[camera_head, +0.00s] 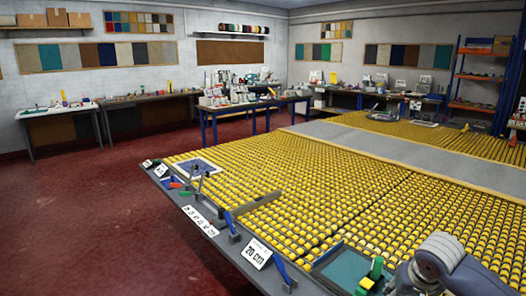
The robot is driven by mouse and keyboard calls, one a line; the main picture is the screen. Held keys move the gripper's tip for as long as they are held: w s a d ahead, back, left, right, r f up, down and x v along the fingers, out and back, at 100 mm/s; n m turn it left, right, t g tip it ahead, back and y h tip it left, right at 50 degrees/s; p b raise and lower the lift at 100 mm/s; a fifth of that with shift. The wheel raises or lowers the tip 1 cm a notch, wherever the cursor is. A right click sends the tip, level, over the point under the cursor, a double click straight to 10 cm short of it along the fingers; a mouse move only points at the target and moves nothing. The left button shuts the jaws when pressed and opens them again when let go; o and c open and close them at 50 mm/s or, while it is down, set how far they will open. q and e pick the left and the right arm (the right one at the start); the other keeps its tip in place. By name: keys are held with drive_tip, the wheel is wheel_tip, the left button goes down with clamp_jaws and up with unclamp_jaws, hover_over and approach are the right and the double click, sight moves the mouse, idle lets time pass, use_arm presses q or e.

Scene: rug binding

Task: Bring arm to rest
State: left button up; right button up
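A grey rounded arm link (440,259) of mine shows at the bottom right, over the near edge of the table. It appears to belong to my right arm. No gripper fingers can be made out on it. My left arm and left gripper are out of the picture. Beside the link, a green and yellow object (372,277) sits at the front of a teal tray (345,268); the link's lower part runs out of the frame.
A large table of yellow rollers (300,200) with a grey strip (400,155) fills the right. Workbenches (150,97) line the walls. The red floor (90,220) at left is clear.

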drive_tip(key=s+a+f+n+y, duration=0.3)
drive_tip(key=s+a+f+n, duration=0.2)
drive_tip(key=s+a+f, duration=0.85)
drive_tip(key=s+h, duration=0.1)
drive_tip(key=s, duration=1.3)
wheel_tip(320, 180, down, 28)
drive_tip(key=s+g, duration=0.2)
drive_tip(key=s, duration=0.1)
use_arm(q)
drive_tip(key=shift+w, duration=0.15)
use_arm(e)
drive_tip(key=s+d+f+g, duration=0.1)
drive_tip(key=s+d+f, duration=0.2)
drive_tip(key=s+f, duration=1.2)
drive_tip(key=shift+s+f+h, duration=0.15)
drive_tip(key=shift+s+h, duration=0.25)
drive_tip(key=shift+s, duration=0.2)
drive_tip(key=shift+d, duration=0.1)
